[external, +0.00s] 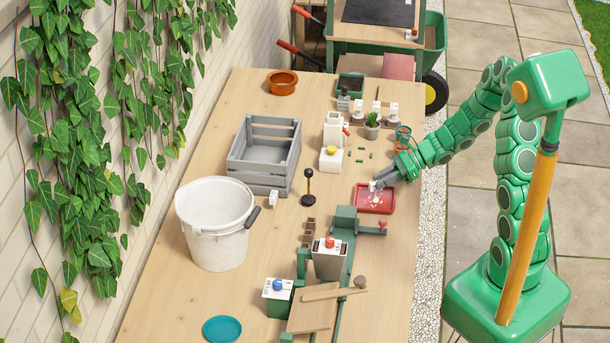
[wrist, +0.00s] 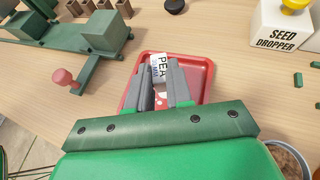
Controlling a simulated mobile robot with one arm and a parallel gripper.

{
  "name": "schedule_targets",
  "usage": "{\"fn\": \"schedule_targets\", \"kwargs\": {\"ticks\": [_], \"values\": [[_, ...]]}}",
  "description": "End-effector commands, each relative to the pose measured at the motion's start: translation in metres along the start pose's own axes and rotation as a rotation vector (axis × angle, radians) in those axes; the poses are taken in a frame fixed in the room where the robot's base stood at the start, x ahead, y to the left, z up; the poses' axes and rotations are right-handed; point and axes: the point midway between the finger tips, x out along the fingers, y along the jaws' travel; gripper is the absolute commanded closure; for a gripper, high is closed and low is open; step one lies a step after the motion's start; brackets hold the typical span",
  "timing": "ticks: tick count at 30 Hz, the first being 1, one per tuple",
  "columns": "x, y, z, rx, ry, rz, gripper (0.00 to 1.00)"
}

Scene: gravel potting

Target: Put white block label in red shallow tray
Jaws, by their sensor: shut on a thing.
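The white block label (wrist: 158,68), printed "PEA", is between the fingertips of my gripper (wrist: 161,76). My gripper is shut on it. The red shallow tray (external: 387,207) lies on the table, and in the external view my gripper (external: 378,184) is over its back left part. In the wrist view the tray (wrist: 206,78) lies behind and below the label and fingers. Small white bits show in the tray. I cannot tell whether the label touches the tray floor.
A seed dropper box (wrist: 285,28) stands beyond the tray. A green bench device with a pink knob (wrist: 62,77) is beside it.

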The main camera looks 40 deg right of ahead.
Motion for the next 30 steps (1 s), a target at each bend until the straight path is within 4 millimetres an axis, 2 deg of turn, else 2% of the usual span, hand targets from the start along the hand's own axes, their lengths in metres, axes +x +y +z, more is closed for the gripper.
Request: {"fn": "schedule_targets", "kwargs": {"ticks": [4, 16, 17, 21, 30], "values": [[0.0046, 0.0003, -0.0091, 0.000, 0.000, 0.001, 1.00], [0.0061, 0.0002, -0.0123, 0.001, 0.000, 0.000, 1.00], [0.0061, 0.0002, -0.0123, 0.001, 0.000, 0.000, 0.77], [0.0059, 0.0001, -0.0121, 0.000, 0.001, 0.000, 0.56], [0.0056, 0.0000, -0.0117, 0.000, 0.001, 0.000, 0.54]]}}
